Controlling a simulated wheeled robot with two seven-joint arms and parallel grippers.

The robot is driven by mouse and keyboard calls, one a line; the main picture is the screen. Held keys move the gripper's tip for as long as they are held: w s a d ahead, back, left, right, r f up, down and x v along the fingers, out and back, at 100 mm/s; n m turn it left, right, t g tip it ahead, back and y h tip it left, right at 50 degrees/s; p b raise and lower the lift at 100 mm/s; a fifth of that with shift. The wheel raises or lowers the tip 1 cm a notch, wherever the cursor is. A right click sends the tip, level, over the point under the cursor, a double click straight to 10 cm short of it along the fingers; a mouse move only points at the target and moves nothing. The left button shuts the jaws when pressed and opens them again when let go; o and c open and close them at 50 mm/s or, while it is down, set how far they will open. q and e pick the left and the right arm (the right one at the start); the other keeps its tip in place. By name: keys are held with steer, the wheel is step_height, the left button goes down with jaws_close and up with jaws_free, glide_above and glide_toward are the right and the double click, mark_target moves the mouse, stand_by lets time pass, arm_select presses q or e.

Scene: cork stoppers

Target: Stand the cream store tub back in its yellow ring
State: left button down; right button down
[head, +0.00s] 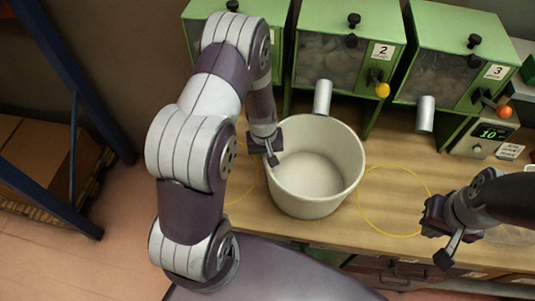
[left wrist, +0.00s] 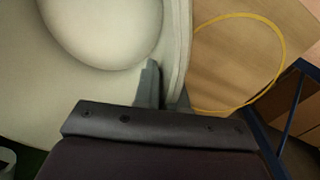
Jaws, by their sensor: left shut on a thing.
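The cream tub (head: 313,192) is upright and empty, beneath the spout of the number 2 bin. My left gripper (head: 270,150) is shut on its left rim, one finger inside the wall; the tub (left wrist: 172,20) also fills much of the left wrist view. One thin yellow ring (head: 432,198) lies on the bench right of the tub, bare inside. Another yellow ring (head: 240,199) lies to the left, partly hidden by my arm and the tub; a yellow ring also shows in the left wrist view (left wrist: 283,47). I cannot tell whether the tub touches the bench. My right gripper (head: 442,238) is over the bench's front right; its finger gap is unclear.
Green bins (head: 350,20) with metal spouts stand along the back, one spout (head: 323,97) just above the tub's far rim. A scale with a green display (head: 491,132) stands at right. A blue rack post (head: 75,90) is at left.

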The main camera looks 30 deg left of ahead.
arm_select(q)
steer(key=shift+w+f, duration=0.1)
steer(key=shift+f, duration=0.2)
steer(key=c, duration=1.2)
jaws_free()
steer(key=shift+w+a, duration=0.1)
steer(key=shift+w, duration=0.1)
steer(key=shift+s, duration=0.1)
